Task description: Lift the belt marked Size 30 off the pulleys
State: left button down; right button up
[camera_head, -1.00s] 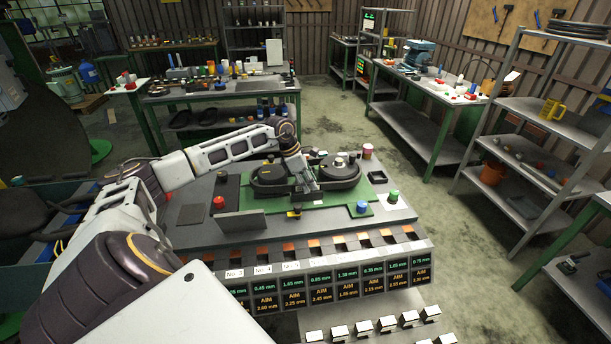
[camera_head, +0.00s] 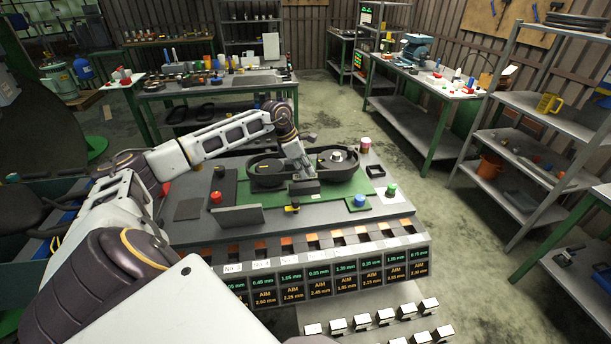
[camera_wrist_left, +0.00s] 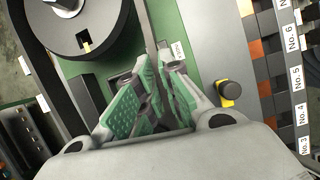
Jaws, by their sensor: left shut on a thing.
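A black belt (camera_head: 262,183) runs around two pulleys on a green plate (camera_head: 338,191). The right pulley (camera_head: 338,155) has a pale hub; the left pulley (camera_head: 267,166) is dark. My left gripper (camera_head: 303,177) is down at the belt's near strand, between the pulleys. In the left wrist view its green-padded fingers (camera_wrist_left: 160,72) are close together, shut on the belt, whose black strand (camera_wrist_left: 149,25) runs up from the fingertips. A small white tag (camera_wrist_left: 178,50) is beside the tips; I cannot read its size. A grey pulley (camera_wrist_left: 85,28) is at upper left. My right gripper is out of view.
Around the plate are a red button (camera_head: 216,197), a blue knob (camera_head: 359,200) and a green knob (camera_head: 391,190). A tilted dark panel (camera_head: 238,215) stands at the near left. A row of numbered slots with displays (camera_head: 320,283) lines the front.

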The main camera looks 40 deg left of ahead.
pick_arm(q)
jog(key=shift+r+b, duration=0.4)
jog(key=shift+r, duration=3.3)
